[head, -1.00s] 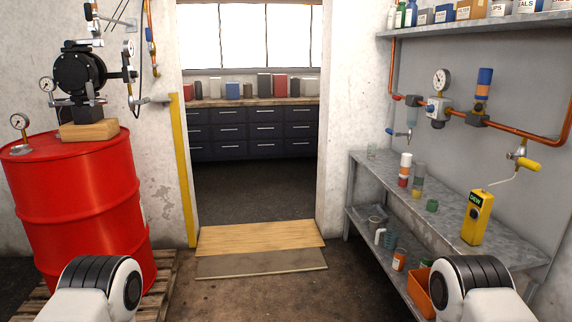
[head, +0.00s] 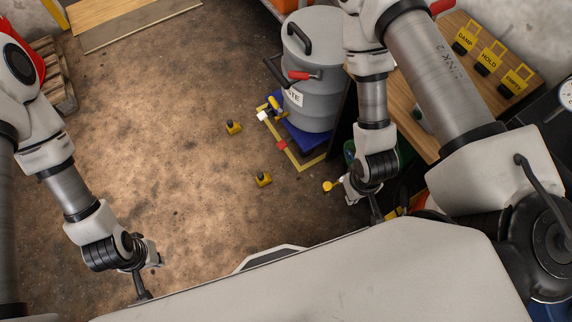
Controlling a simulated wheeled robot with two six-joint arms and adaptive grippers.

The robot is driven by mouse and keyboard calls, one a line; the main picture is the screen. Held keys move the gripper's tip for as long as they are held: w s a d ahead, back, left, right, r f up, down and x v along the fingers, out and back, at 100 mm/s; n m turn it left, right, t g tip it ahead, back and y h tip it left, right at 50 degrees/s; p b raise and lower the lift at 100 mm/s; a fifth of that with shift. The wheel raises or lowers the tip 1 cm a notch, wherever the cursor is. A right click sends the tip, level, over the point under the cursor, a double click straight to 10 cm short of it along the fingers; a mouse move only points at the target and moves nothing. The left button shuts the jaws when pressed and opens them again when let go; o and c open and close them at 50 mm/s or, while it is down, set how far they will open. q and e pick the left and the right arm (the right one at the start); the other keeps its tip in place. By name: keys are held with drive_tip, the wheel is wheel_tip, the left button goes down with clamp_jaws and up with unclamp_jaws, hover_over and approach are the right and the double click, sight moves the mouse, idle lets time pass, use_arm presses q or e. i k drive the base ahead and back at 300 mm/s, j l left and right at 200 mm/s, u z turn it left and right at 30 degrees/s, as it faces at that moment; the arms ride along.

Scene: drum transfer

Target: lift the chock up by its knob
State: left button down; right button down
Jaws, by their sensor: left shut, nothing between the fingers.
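Two small yellow chocks with dark knobs sit on the brown floor in the middle of the head view. One chock (head: 233,127) is farther off, and the other chock (head: 263,180) is nearer and a little to the right. Both stand apart from my grippers. My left gripper (head: 142,291) points down at the lower left, shut and empty, well away from both chocks. My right gripper (head: 376,210) hangs to the right of the nearer chock. Its fingers are small and partly hidden, so I cannot tell their state.
A grey waste drum (head: 318,70) stands on a blue base (head: 301,141) behind the chocks, with yellow floor marking around it. A yellow disc (head: 330,186) shows beside my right gripper. A wooden bench (head: 462,32) with yellow tags is at right. Floor left of the chocks is clear.

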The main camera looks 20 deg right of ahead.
sight(262, 179)
drive_tip(key=k+l, duration=0.15)
drive_tip(key=k+l+z, duration=0.1)
drive_tip(key=k, duration=0.3)
drive_tip(key=i+j+z, duration=0.4)
drive_tip(key=j+z, duration=0.2)
drive_tip(key=i+j+z, duration=0.15)
drive_tip(key=j+z, duration=0.15)
drive_tip(key=i+j+z, duration=0.1)
drive_tip(key=j+z, duration=0.2)
drive_tip(key=j, duration=0.15)
